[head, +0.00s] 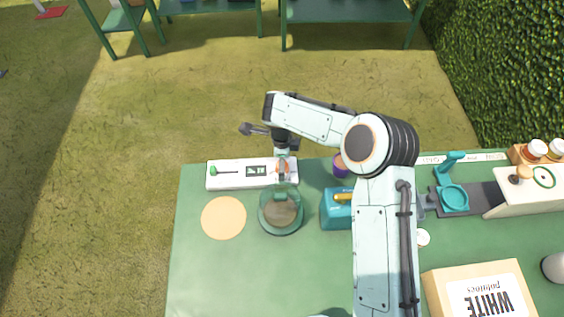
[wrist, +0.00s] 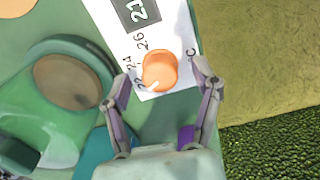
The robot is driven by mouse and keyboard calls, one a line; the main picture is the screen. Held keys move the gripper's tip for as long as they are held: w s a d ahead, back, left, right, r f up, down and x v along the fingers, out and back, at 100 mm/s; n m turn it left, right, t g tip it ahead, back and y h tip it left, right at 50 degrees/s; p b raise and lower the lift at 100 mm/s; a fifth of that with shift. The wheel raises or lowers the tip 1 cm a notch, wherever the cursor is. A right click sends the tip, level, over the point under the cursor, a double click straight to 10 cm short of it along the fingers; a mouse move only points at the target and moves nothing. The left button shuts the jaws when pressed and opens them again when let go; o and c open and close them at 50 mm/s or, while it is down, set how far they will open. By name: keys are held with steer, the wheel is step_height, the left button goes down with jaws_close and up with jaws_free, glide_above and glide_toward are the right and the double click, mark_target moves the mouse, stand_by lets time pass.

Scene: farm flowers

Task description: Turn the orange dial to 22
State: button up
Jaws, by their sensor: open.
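The orange dial (wrist: 160,68) sits on a white panel (wrist: 180,98) marked 22, 24, 26 and C. A pale pointer mark on it faces the lower left, slightly below the 22 label. A dark display (wrist: 138,10) on the panel shows digits that look like 21, partly cut off. My gripper (wrist: 161,71) is open, with one finger on each side of the dial; I cannot tell whether they touch it. In the head view, the panel (head: 228,182) lies at the table's far edge, and my gripper (head: 283,170) is over its right end, mostly covering the dial.
A green round dish (head: 281,228) stands just in front of the panel, beside a tan disc (head: 223,218). A teal box (head: 335,215) is to the right. A green lever (head: 222,172) is at the panel's left end. The table's front left is clear.

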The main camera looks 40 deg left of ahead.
step_height(320, 180, up, 12)
stand_by(0.3)
steer(key=shift+f, duration=0.15)
steer(key=w+d+r+m+t, duration=0.1)
steer(key=w+d+r+m, duration=0.1)
steer(key=w+d+r, duration=0.3)
steer(key=w+d+r+m+t, duration=0.1)
steer(key=w+d+r+t, duration=0.3)
steer(key=d+r, duration=1.05)
steer(key=s+d+f+n+g+h, duration=0.1)
steer(key=s+d+n, duration=0.1)
steer(key=s+d, duration=0.6)
steer(key=s+d+f+n+g, duration=0.15)
steer(key=s+d, duration=0.35)
steer(key=d, duration=0.5)
steer(key=s+a+f+n+g+y, duration=0.1)
steer(key=s+f+n+g, duration=0.1)
steer(key=s+f+n, duration=0.5)
steer(key=s+n, duration=0.3)
steer(key=shift+a+n+g+y, duration=0.35)
steer(key=shift+a+y, duration=0.05)
